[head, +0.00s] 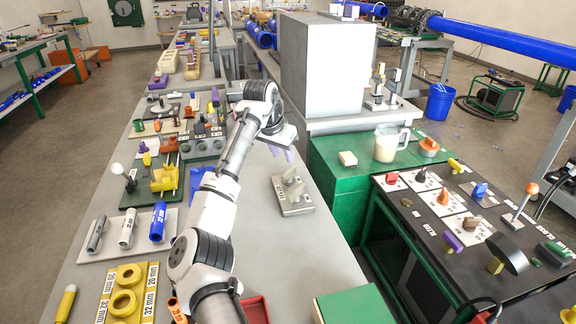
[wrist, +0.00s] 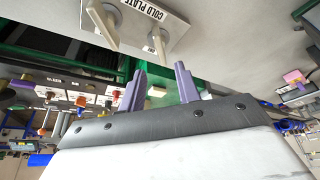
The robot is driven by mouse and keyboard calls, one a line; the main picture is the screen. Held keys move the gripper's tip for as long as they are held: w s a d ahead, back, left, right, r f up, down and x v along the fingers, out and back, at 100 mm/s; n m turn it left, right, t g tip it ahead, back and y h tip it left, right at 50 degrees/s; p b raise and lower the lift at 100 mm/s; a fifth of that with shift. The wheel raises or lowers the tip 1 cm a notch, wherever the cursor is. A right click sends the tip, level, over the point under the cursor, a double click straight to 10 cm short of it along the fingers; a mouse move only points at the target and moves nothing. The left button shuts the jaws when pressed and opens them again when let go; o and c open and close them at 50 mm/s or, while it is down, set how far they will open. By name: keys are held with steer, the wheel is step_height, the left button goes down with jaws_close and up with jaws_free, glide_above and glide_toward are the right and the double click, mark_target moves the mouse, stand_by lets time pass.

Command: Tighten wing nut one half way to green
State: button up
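My gripper (head: 281,152) is over the grey bench, with its two purple fingers apart and nothing visible between them. In the wrist view my gripper (wrist: 159,84) also shows an open gap between the fingers. Several small coloured knobs stand on white labelled squares on the black cart at the right, including a red knob (head: 392,178), a blue knob (head: 480,190) and a purple knob (head: 453,242). The labels are too small to read, so I cannot tell which is wing nut one. My gripper is well left of the cart and touches none of these knobs.
A cold plate (head: 305,207) with two upright pieces lies on the bench near my gripper. A green bench top (head: 330,160) with a clear pitcher (head: 386,146) stands between bench and cart. A big grey box (head: 325,75) stands behind. A black disc (head: 507,252) sits on the cart.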

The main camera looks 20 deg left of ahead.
mark_target(289, 170)
steer(key=p+x, duration=0.1)
steer(key=x, duration=0.7)
steer(key=shift+w+r+p, duration=0.1)
steer(key=shift+p, duration=0.2)
steer(key=shift+c, duration=0.3)
jaws_close()
